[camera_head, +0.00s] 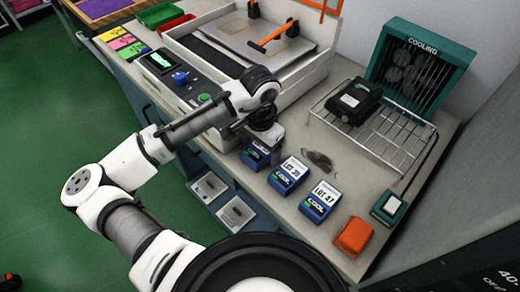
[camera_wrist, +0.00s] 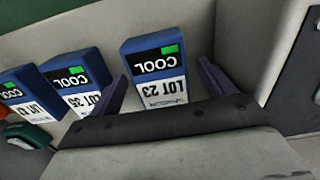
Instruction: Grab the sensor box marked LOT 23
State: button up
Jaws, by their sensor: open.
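The LOT 23 sensor box (camera_wrist: 157,62) is blue with a white label, a "COOL" strip and a green patch. In the wrist view it lies between the two fingers of my gripper (camera_wrist: 163,82), which is open, with a finger on either side. I cannot tell whether the fingers touch it. In the head view my gripper (camera_head: 264,136) is over this box (camera_head: 254,158), hiding part of it. Beside it stand the similar LOT 35 box (camera_head: 288,176) and LOT 47 box (camera_head: 320,201), also in the wrist view (camera_wrist: 77,78) (camera_wrist: 32,92).
A wire rack (camera_head: 385,140) with a black device (camera_head: 354,101) stands behind the boxes, before a teal cooling unit (camera_head: 418,62). A white machine (camera_head: 300,75) is close to my arm. An orange item (camera_head: 352,236) and a small green-and-white device (camera_head: 388,207) lie to the right.

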jog(key=shift+f, duration=0.35)
jog(key=c, duration=1.2)
jog(key=shift+o, duration=0.2)
jog(key=shift+r, duration=0.15)
